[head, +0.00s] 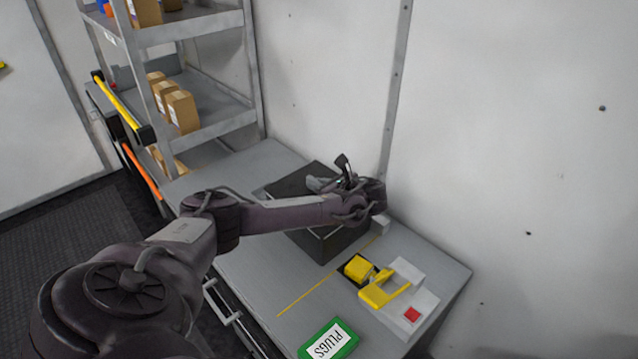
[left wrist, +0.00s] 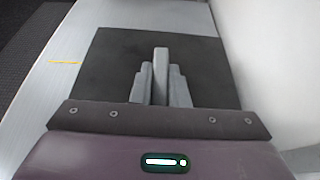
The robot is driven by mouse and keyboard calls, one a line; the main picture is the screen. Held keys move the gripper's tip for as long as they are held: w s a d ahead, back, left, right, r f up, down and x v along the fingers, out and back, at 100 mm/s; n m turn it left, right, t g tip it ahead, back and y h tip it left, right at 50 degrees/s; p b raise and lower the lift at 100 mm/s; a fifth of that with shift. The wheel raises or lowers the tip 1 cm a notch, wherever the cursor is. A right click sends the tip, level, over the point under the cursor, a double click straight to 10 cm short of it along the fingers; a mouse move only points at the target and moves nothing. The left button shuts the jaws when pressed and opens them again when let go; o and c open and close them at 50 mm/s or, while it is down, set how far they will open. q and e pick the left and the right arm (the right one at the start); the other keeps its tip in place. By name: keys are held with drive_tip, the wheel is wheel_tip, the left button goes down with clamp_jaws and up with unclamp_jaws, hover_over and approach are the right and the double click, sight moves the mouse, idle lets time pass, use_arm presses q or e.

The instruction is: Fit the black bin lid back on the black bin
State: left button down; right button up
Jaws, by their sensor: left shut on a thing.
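The black bin (head: 327,244) stands on the grey bench against the wall, partly hidden behind my left forearm. The black bin lid (head: 294,183) lies over the top of the bin. I cannot tell whether it sits flush all round. In the left wrist view the lid (left wrist: 112,65) is a dark square under my fingers. My left gripper (head: 325,184) is over the lid, shut on its upright grey grip at the middle; it also shows in the left wrist view (left wrist: 161,90). My right gripper is not in view.
The grey bench (head: 245,268) has free room at front left. A shelf rack (head: 215,110) with cardboard boxes stands back left.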

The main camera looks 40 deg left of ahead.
use_arm(q)
drive_tip(key=c, duration=1.4)
unclamp_jaws()
drive_tip(key=shift+f, duration=0.1)
drive_tip(key=b+v, duration=0.3)
drive_tip(key=v, duration=0.7)
drive_tip(key=p+v, duration=0.1)
drive_tip(key=shift+d+r, duration=0.15)
drive_tip(key=shift+r, duration=0.2)
drive_tip(key=shift+s+d, duration=0.1)
drive_tip(key=shift+d, duration=0.3)
